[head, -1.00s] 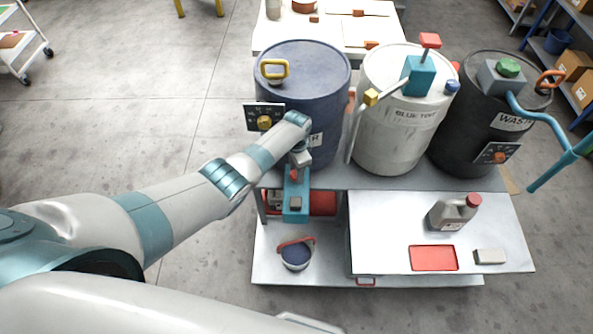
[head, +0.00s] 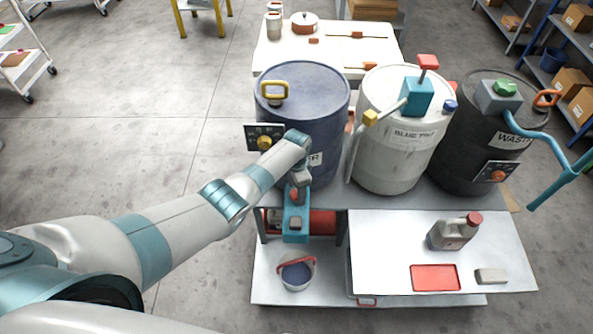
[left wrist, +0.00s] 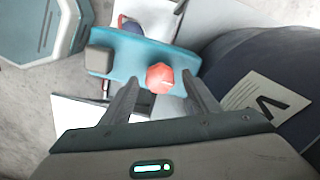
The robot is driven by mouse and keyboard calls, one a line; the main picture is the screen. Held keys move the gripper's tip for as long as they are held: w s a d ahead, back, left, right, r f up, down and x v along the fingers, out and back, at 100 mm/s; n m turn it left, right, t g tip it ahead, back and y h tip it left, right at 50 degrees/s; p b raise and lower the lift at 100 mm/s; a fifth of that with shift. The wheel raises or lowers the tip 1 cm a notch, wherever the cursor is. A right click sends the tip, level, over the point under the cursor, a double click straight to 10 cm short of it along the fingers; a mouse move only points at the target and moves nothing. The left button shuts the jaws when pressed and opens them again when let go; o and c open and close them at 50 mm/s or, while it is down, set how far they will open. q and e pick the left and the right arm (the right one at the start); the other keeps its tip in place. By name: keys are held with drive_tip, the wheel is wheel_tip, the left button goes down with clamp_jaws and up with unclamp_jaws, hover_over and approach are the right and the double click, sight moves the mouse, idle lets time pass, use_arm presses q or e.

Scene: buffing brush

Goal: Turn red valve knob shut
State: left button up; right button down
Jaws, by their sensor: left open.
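The red valve knob (head: 294,194) sits on a teal spigot body (head: 296,224) at the front of the dark blue drum (head: 305,90). In the left wrist view the knob (left wrist: 160,77) is a small faceted red cap on the teal body (left wrist: 125,55). My left gripper (head: 299,182) points down over it, and my wrist partly covers the spigot in the head view. In the left wrist view my left gripper (left wrist: 159,85) is open, with one finger on each side of the knob. I cannot tell whether either finger touches it. My right gripper is not in view.
A white drum (head: 385,160) and a black drum (head: 465,150) stand to the right. A blue bucket (head: 296,275) with a red handle stands below the spigot. A grey jug (head: 452,235), red tray (head: 435,277) and grey block (head: 491,275) are on the front shelf.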

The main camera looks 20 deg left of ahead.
sight(296, 193)
use_arm(q)
drive_tip(key=shift+r, duration=0.8)
wheel_tip(296, 193, up, 15)
drive_tip(key=shift+r, duration=0.15)
